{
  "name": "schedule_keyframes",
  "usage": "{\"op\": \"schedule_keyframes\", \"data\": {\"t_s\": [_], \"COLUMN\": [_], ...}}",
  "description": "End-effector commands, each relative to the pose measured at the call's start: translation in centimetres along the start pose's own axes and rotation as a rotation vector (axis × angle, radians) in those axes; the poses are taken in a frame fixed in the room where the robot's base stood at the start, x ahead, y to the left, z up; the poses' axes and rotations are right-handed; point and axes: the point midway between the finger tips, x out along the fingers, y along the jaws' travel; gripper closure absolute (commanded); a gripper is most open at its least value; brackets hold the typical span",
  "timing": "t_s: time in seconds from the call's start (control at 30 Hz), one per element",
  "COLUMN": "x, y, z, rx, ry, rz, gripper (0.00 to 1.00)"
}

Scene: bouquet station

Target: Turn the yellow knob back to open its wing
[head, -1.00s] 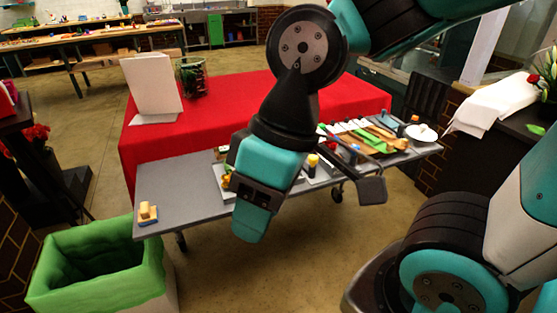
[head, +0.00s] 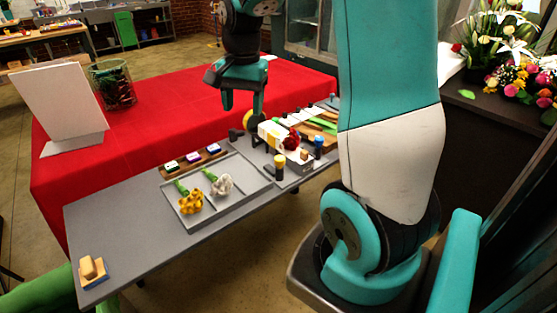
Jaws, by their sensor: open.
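My gripper (head: 243,109) is open and points down, above the far edge of the grey table in the head view. Its two fingers are apart with nothing visible between them. A yellow rounded piece (head: 247,119) shows just beside and below the right finger; contact cannot be told. A yellow-topped black post (head: 279,164) stands nearer, at the front of a small fixture. I cannot tell which of these yellow parts is the knob. A white and yellow block (head: 271,135) and a red flower (head: 292,142) are at the fixture. The wing's position is unclear.
A grey tray (head: 231,204) holds yellow and white flowers. A blue-topped black post (head: 319,145) stands to the right. A glass vase (head: 113,85) and white board (head: 62,100) stand on the red-covered table (head: 165,110).

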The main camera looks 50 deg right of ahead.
Motion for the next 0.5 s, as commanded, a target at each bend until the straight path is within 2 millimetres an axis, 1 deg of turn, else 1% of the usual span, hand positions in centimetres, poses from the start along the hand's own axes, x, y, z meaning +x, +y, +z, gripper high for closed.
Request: {"op": "schedule_keyframes", "data": {"t_s": [0.03, 0.1, 0.2, 0.3, 0.37, 0.47, 0.5], "x": [1.0, 1.6, 2.1, 2.7, 3.4, 5.0, 5.9], "y": [1.5, 3.3, 5.2, 5.9, 6.0, 6.2, 6.2], "z": [-3.2, -6.2, -8.7, -9.5, -9.5, -9.4, -9.4], "rx": [0.160, 0.340, 0.497, 0.552, 0.556, 0.554, 0.553], "ry": [0.006, 0.018, 0.028, 0.031, 0.030, 0.029, 0.027], "rz": [0.024, 0.049, 0.072, 0.079, 0.081, 0.081, 0.083], "gripper": [0.41, 0.41, 0.41, 0.41, 0.41, 0.41, 0.41]}}
